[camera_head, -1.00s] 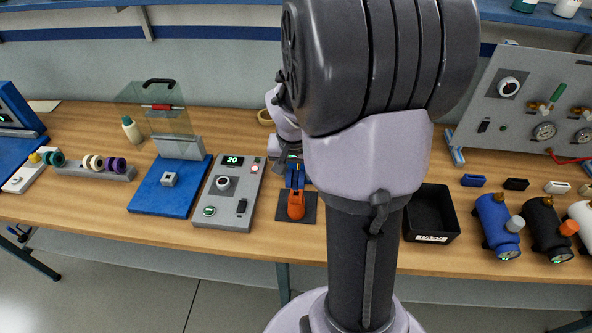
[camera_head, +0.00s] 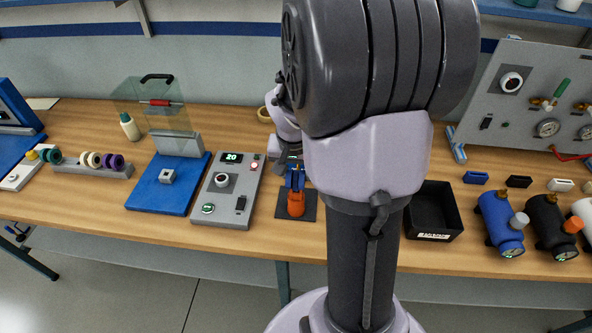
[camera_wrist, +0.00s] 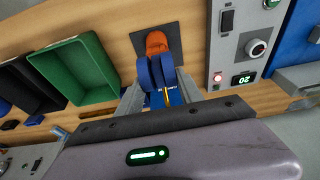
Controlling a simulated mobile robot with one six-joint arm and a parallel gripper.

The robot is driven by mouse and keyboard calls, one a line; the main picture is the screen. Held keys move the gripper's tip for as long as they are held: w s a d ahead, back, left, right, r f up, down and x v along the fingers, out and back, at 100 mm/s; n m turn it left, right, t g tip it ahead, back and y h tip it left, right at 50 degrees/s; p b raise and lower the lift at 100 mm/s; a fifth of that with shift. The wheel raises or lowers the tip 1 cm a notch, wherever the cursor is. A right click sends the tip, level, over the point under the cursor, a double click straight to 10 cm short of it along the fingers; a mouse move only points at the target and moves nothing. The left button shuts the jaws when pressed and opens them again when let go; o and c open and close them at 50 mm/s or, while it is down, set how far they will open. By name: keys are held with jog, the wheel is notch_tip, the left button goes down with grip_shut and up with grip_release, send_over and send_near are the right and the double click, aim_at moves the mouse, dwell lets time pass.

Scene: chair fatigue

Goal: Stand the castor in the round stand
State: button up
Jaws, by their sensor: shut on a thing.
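A blue castor with twin wheels (camera_wrist: 156,72) sits between the fingers of my gripper (camera_wrist: 160,90), which is shut on it. In the head view the blue part (camera_head: 296,179) shows just below my gripper (camera_head: 293,163), partly hidden by my arm. An orange rounded piece (camera_wrist: 156,42) lies right beyond the blue wheels over a dark square mat (camera_wrist: 174,32). It also shows in the head view (camera_head: 296,204). I cannot tell whether the orange piece touches the castor. A tan ring (camera_head: 264,114), possibly the round stand, is partly hidden behind my arm.
A grey control box (camera_head: 228,190) stands left of the mat. A green tray (camera_wrist: 76,70) and a black bin (camera_head: 433,212) lie on its other side. A blue-based fixture (camera_head: 165,185) and a wheel rack (camera_head: 92,168) stand farther left.

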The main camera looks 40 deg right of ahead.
jog(key=shift+f+b, duration=0.8)
jog(key=shift+f, duration=0.1)
jog(key=o, duration=1.3)
jog(key=shift+o, duration=0.2)
jog(key=p+v, duration=0.5)
jog(key=v, duration=1.2)
jog(key=shift+r, duration=0.25)
jog(key=shift+s+a, duration=0.1)
jog(key=s+a+f+n+t+y+b, duration=0.1)
jog(key=s+a+f+b, duration=0.1)
jog(key=a, duration=0.6)
jog(key=s+a+f+n+t+y+b, duration=0.1)
jog(key=s+a+f+n+b, duration=0.1)
jog(key=a, duration=0.5)
jog(key=s+a+f+n+t+y+b, duration=0.2)
jog(key=s+a+f+b, duration=0.2)
jog(key=a+b, duration=0.3)
jog(key=shift+s+a, duration=0.7)
jog(key=shift+a, duration=0.2)
